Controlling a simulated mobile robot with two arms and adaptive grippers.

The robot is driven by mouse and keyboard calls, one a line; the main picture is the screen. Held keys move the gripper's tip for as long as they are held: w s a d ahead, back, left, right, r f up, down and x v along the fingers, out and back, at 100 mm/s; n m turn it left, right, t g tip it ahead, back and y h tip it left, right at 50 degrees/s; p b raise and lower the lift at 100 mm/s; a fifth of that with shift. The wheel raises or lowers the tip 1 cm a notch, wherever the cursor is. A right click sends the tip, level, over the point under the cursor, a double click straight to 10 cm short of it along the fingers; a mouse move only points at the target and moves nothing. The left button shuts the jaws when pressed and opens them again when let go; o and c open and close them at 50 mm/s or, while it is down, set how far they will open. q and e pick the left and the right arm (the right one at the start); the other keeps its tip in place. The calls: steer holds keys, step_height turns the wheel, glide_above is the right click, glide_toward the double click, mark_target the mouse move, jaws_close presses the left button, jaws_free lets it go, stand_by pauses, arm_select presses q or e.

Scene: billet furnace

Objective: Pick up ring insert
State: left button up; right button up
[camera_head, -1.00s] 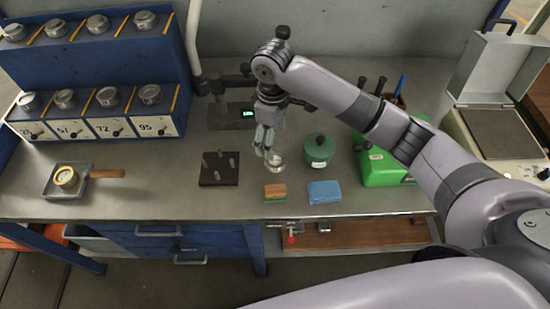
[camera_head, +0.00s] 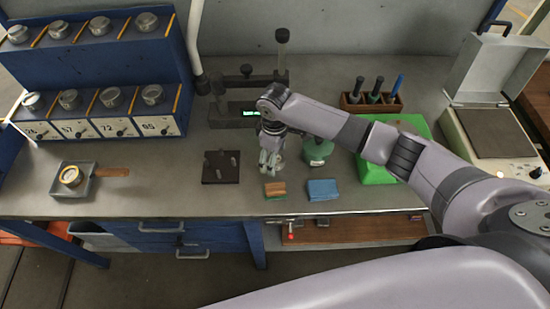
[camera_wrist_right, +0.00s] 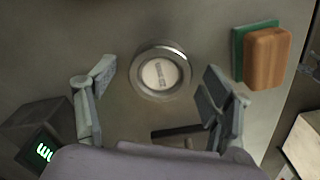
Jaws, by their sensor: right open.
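A round metal ring (camera_wrist_right: 160,73) with a pale printed centre lies on the grey bench top in the right wrist view; I take it as the ring insert. It sits ahead of and between the spread fingers of my right gripper (camera_wrist_right: 156,100), apart from both. In the head view my right gripper (camera_head: 270,163) points down at the bench and hides most of this ring. The gripper is open and empty. My left gripper is not in view.
A green lidded pot (camera_head: 318,152) stands close right of the gripper. A dark pin block (camera_head: 221,167) is at left, a brown-green block (camera_head: 275,190) and blue pad (camera_head: 322,189) in front. A gauge stand (camera_head: 245,85) rises behind.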

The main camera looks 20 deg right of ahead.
steer(key=shift+c, duration=0.4)
steer(key=c, duration=1.6)
steer(key=shift+r, duration=0.1)
steer(key=shift+c, duration=0.3)
steer(key=shift+w, duration=0.1)
